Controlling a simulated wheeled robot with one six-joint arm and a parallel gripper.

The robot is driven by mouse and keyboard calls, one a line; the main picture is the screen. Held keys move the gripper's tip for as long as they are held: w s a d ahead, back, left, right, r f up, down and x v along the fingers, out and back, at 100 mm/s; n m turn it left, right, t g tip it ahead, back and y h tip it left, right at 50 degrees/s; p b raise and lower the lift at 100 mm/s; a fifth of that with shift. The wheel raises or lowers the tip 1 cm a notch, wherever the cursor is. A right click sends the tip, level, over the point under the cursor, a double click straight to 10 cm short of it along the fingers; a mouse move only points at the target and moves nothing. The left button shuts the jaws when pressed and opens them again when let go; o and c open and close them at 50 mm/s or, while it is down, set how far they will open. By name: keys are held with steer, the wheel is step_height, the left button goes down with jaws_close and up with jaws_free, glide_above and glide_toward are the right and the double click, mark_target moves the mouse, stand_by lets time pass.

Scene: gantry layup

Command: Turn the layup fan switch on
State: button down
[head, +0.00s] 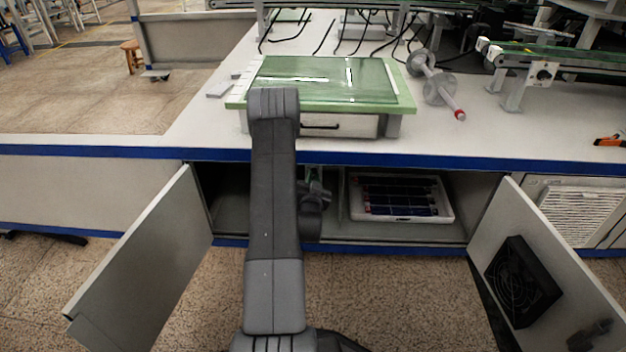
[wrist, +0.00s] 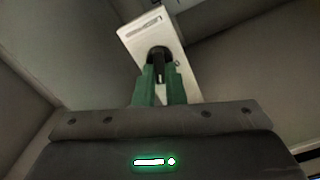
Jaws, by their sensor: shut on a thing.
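The layup fan switch is a pale box (wrist: 143,36) with a black lever (wrist: 158,56), inside the cabinet in the wrist view. My gripper (wrist: 160,80) has its green fingers on either side of the black lever, shut on it. In the head view my gripper (head: 316,178) reaches into the open cabinet under the bench. The switch is not clear in the head view, partly behind my arm. Which position the lever is in, I cannot tell.
Two cabinet doors stand open, left (head: 150,260) and right (head: 545,265); the right one carries a black fan (head: 522,281). A white tray (head: 400,217) of dark panels sits inside the cabinet, right of my gripper. A green-topped station (head: 325,84) stands on the bench above.

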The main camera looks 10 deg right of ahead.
steer(key=shift+d+f+m, duration=0.1)
steer(key=shift+m, duration=2.2)
steer(key=shift+s, duration=0.1)
steer(key=c, duration=1.5)
jaws_free()
steer(key=p+v, duration=0.3)
steer(key=v, duration=1)
steer(key=shift+s, duration=0.35)
steer(key=b+x, duration=0.3)
steer(key=x, duration=1.1)
steer(key=shift+s, duration=0.2)
